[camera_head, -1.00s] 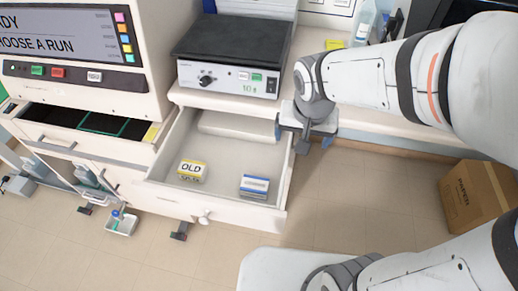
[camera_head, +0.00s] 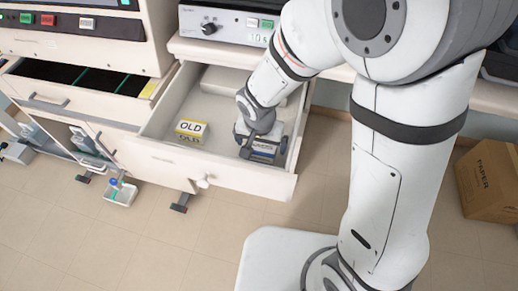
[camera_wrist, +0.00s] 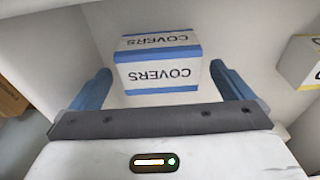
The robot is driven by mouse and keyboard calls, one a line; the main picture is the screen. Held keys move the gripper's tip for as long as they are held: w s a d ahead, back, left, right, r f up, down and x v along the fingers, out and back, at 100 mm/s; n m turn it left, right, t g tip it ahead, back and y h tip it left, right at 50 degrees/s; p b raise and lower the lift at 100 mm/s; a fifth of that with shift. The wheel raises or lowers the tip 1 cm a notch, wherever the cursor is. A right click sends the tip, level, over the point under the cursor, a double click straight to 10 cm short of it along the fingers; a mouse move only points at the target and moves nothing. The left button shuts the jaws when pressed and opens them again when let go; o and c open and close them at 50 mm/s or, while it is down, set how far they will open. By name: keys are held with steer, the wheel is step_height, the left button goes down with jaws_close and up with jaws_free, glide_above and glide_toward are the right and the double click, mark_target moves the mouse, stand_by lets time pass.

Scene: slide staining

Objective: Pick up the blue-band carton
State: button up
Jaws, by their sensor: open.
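The blue-band carton (camera_wrist: 160,75) lies in the open drawer. It is white with blue bands and reads COVERS in the wrist view. In the head view only part of the carton (camera_head: 264,147) shows beneath my gripper (camera_head: 262,148). In the wrist view my gripper (camera_wrist: 160,92) is open, with one blue finger on each side of the carton and a gap on both sides. The fingers are empty.
A yellow-and-white carton marked OLD (camera_head: 191,130) lies to the left in the same drawer (camera_head: 215,163). The drawer walls stand close around. A PAPER box (camera_head: 488,182) is on the floor at right.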

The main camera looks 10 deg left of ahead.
steer(key=shift+w+f, duration=0.15)
steer(key=shift+f, duration=0.75)
steer(key=shift+c, duration=0.2)
steer(key=c, duration=1)
steer(key=shift+r, duration=0.1)
